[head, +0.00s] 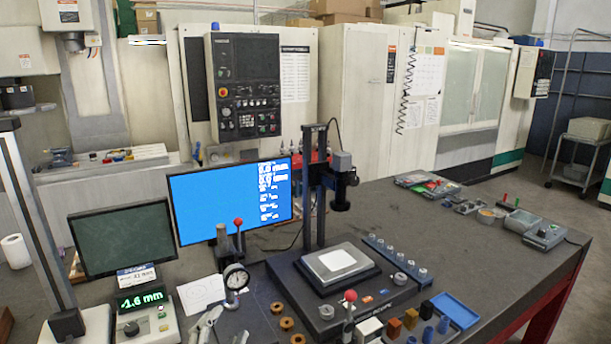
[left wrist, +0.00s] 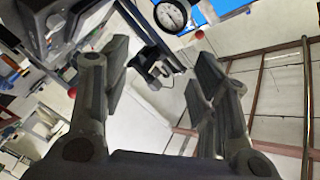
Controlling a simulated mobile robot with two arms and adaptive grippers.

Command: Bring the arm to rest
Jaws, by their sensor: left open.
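My left gripper (head: 222,326) shows at the bottom of the head view, low in front of the dial gauge (head: 236,278). In the left wrist view its two grey fingers stand wide apart (left wrist: 158,82) with nothing between them. The dial gauge shows beyond the fingers in that view (left wrist: 171,15). My right gripper is in neither view.
The dark bench (head: 420,225) carries a camera stand (head: 313,190) on a black base, a blue-screen monitor (head: 232,203) and a green-digit readout (head: 141,302). Brass rings and coloured blocks (head: 410,319) lie near the front. The bench's middle right is clear.

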